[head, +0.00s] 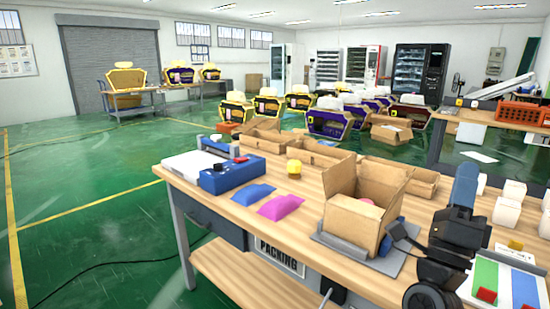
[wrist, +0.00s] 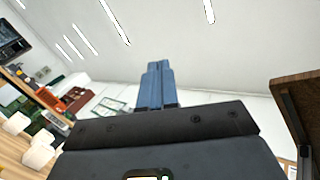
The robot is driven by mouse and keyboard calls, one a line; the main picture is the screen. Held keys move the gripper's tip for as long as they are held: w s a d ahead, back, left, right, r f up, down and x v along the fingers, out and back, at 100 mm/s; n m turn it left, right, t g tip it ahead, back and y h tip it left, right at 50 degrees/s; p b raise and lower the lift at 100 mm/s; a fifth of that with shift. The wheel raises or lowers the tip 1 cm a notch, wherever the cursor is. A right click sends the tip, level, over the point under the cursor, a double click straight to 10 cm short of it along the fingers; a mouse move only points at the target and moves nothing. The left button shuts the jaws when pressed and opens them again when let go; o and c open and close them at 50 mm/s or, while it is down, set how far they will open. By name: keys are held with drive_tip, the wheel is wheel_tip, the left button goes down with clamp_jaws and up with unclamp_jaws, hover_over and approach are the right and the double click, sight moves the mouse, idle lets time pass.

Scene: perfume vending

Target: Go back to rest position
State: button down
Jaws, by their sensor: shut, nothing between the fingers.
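My gripper (head: 467,172) is raised above the right part of the packing table (head: 300,218), its blue fingers pointing up. In the wrist view its fingers (wrist: 157,68) are pressed together with nothing between them. My black arm links are below it at the lower right of the head view. An open cardboard box (head: 352,212) stands on a grey plate (head: 345,247) just left of my gripper, apart from it. A small pink thing shows inside the box, mostly hidden by its walls.
A blue packet (head: 253,194), a pink packet (head: 280,207) and a blue device (head: 230,176) lie on the table's left part. White containers (head: 508,205) and a green and blue panel (head: 500,284) are right of my arm. Green floor (head: 90,210) is open at left.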

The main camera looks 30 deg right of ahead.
drive_tip(key=s+a+f+n+t+y, duration=0.1)
drive_tip(key=a+f+n+t+y, duration=0.4)
drive_tip(key=n+y, duration=0.4)
drive_tip(key=s+a+f+n+t+y, duration=0.2)
drive_tip(key=a+n+t+y, duration=0.2)
drive_tip(key=n+t+y, duration=0.45)
drive_tip(key=s+a+f+n+g+y+p, duration=0.1)
drive_tip(key=s+a+f+n+g+y, duration=0.3)
drive_tip(key=s+a+n, duration=0.4)
drive_tip(key=s+a+f+n+g+y+p, duration=0.1)
drive_tip(key=s+a+f+n+g+y, duration=0.4)
drive_tip(key=s, duration=0.7)
drive_tip(key=a+f+n+g, duration=0.1)
drive_tip(key=a+f+n, duration=0.1)
drive_tip(key=a+n, duration=0.1)
drive_tip(key=shift+a+f+p, duration=0.25)
drive_tip(key=shift+a+p, duration=0.15)
drive_tip(key=shift+a, duration=0.5)
drive_tip(key=c, duration=1.8)
unclamp_jaws()
